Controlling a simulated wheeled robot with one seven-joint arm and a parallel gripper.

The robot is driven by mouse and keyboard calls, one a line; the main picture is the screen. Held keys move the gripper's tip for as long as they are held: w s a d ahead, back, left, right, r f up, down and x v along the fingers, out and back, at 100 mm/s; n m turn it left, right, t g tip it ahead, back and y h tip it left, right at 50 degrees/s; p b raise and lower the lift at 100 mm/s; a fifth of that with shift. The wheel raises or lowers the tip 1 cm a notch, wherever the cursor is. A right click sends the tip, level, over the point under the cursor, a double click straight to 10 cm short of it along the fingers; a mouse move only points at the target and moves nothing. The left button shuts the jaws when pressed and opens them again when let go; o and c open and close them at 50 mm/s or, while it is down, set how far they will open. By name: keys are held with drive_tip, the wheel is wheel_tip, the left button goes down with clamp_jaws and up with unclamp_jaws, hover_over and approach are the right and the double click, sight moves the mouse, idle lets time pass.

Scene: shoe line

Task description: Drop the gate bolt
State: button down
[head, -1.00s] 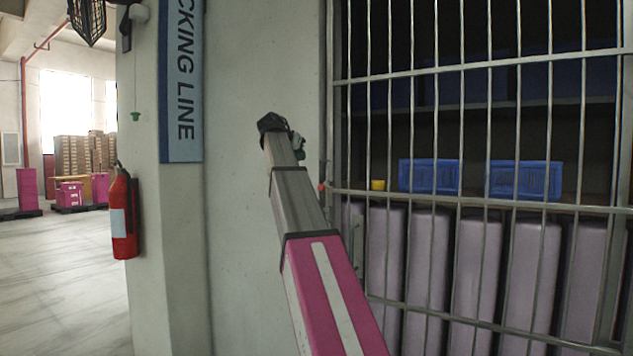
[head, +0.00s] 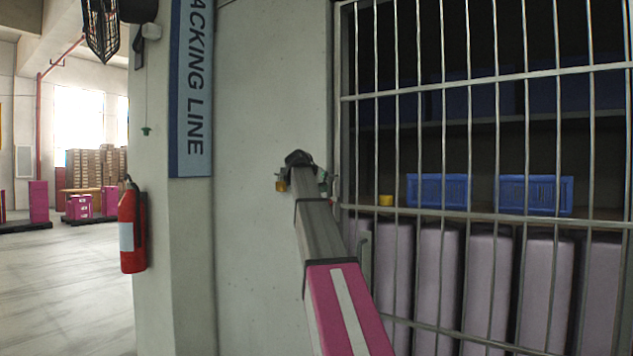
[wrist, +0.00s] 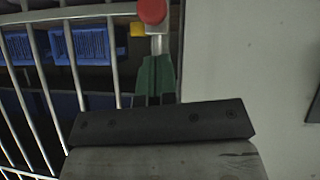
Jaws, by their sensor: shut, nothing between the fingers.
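The gate bolt shows in the wrist view as a red round knob (wrist: 152,11) on a short metal stem (wrist: 157,42), beside the gate's edge bars. My gripper (wrist: 156,78) has green fingers that are shut together and empty. Their tips lie just below the stem in that picture; I cannot tell if they touch it. In the head view my gripper (head: 322,180) is at the left edge of the barred gate (head: 442,120), mostly behind my own wrist. The red knob is not clearly visible there.
Behind the bars are blue bins (head: 437,190), a small yellow thing (head: 385,200) and tall pale purple items (head: 487,285). A small orange-yellow thing (head: 281,186) shows left of my wrist. A fire extinguisher (head: 131,230) hangs on the pillar. Open floor lies at far left.

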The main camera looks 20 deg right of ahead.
drive_tip(key=shift+s+d+f, duration=0.1)
drive_tip(key=shift+d+f, duration=0.05)
drive_tip(key=shift+f, duration=0.6)
drive_tip(key=shift+d+f, duration=0.15)
drive_tip(key=shift+f, duration=0.6)
wheel_tip(320, 180, down, 5)
drive_tip(key=shift+r, duration=0.1)
drive_tip(key=w+d+r+v, duration=0.1)
drive_tip(key=r+v, duration=0.1)
drive_tip(key=v, duration=1)
drive_tip(key=shift+a+r, duration=0.2)
drive_tip(key=shift+a, duration=0.1)
